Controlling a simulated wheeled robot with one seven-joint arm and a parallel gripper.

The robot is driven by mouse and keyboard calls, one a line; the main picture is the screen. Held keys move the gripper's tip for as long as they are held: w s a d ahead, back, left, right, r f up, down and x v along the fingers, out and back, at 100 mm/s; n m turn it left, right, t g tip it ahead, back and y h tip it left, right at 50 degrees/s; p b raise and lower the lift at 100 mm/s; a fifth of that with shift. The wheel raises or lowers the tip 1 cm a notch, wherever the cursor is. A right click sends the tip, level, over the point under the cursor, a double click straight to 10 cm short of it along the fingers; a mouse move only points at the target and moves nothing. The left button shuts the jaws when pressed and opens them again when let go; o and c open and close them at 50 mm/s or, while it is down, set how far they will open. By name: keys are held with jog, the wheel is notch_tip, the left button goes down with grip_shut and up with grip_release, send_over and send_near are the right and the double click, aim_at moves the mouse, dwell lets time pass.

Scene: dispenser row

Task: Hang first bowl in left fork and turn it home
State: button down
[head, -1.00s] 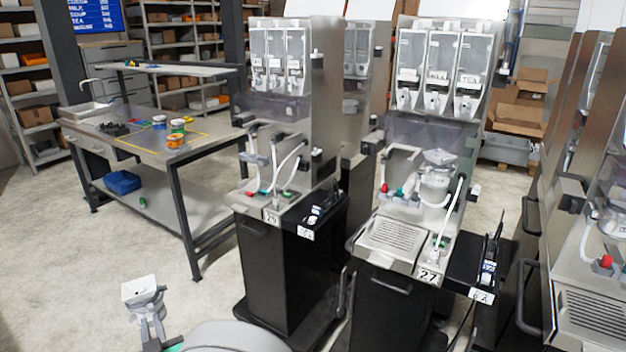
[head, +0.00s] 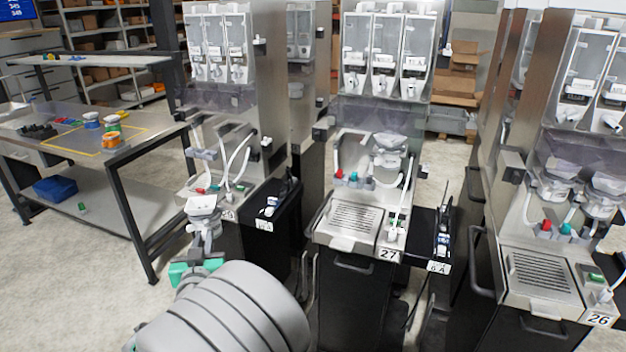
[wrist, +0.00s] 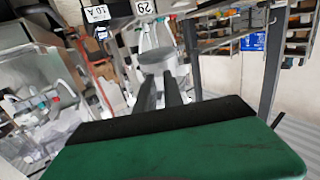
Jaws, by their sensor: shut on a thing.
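A pale grey bowl (head: 202,206) with a squarish top is held up by my gripper (head: 204,238), left of centre in the head view. In the wrist view, the fingers (wrist: 160,94) are shut on the bowl's (wrist: 157,62) near part. The bowl is in free air, in front of dispenser 29 in the picture. Dispenser 27 (head: 352,218) has one bowl (head: 390,150) mounted at its right. I see no bowl at its left, where a white hose loops above red and green caps. Fork details are too small to tell.
Dispenser 29 (head: 226,65) stands behind my arm, with a bracket at its left. Dispenser 26 (head: 545,270) at the right bears two bowls. A metal workbench (head: 60,133) with several coloured jars is at left. Bare floor lies before the bench.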

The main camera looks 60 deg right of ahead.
jog(key=s+d+r+m+g+h+p, duration=0.1)
jog(key=s+d+r+m+g+h, duration=0.3)
jog(key=s+d, duration=0.65)
jog(key=s+d+r+m+g+h+p, duration=0.1)
jog(key=s+d+r+m+g, duration=0.1)
jog(key=s+d+r+g, duration=0.65)
jog(key=d+f+t+p, duration=0.1)
jog(key=d+t+p, duration=0.3)
jog(key=d, duration=0.7)
jog(key=shift+s+f, duration=0.15)
jog(key=shift+f, duration=0.15)
jog(key=shift+a+f, duration=0.1)
jog(key=shift+a, duration=0.05)
jog(key=shift+s+a+b, duration=0.1)
jog(key=shift+a+b, duration=0.2)
jog(key=shift+b, duration=0.15)
jog(key=shift+d, duration=0.1)
